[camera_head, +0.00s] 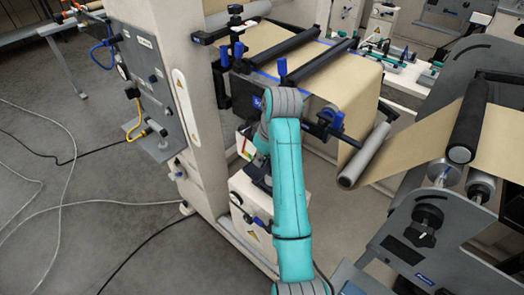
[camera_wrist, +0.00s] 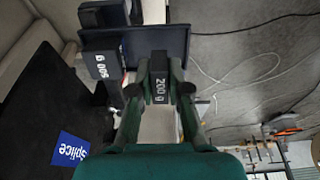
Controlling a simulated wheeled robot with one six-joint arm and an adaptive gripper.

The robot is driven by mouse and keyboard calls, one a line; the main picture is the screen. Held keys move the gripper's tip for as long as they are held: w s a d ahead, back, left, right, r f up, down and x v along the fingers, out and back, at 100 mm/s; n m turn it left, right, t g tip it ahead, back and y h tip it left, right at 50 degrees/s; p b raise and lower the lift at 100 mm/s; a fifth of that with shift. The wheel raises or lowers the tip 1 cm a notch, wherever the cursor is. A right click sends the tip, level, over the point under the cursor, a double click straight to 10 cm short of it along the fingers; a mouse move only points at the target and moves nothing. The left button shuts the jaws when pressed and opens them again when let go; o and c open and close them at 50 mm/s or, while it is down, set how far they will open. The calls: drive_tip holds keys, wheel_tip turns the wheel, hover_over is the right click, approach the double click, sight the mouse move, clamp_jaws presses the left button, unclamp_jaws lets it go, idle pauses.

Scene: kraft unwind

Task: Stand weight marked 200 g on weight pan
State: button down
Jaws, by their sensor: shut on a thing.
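In the wrist view, my gripper (camera_wrist: 159,88) is shut on a dark block, the weight marked 200 g (camera_wrist: 160,76), held between its two fingers. A dark blue plate (camera_wrist: 178,44) lies just beyond the weight. I cannot tell whether the weight touches it, or whether this plate is the weight pan. A second dark weight (camera_wrist: 102,66), whose mark seems to read 500 g, is left of the held one. In the head view, my teal arm hides my gripper and the held weight.
A black surface with a blue "splice" label (camera_wrist: 70,149) fills the left of the wrist view. The head view shows a cream machine column (camera_head: 185,100), a brown paper web (camera_head: 340,80) and a grey roller (camera_head: 364,155). Cables lie on the open floor at left.

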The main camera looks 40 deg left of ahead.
drive_tip(key=shift+x, duration=1.85)
drive_tip(key=c, duration=1.1)
unclamp_jaws()
drive_tip(key=shift+o, duration=0.2)
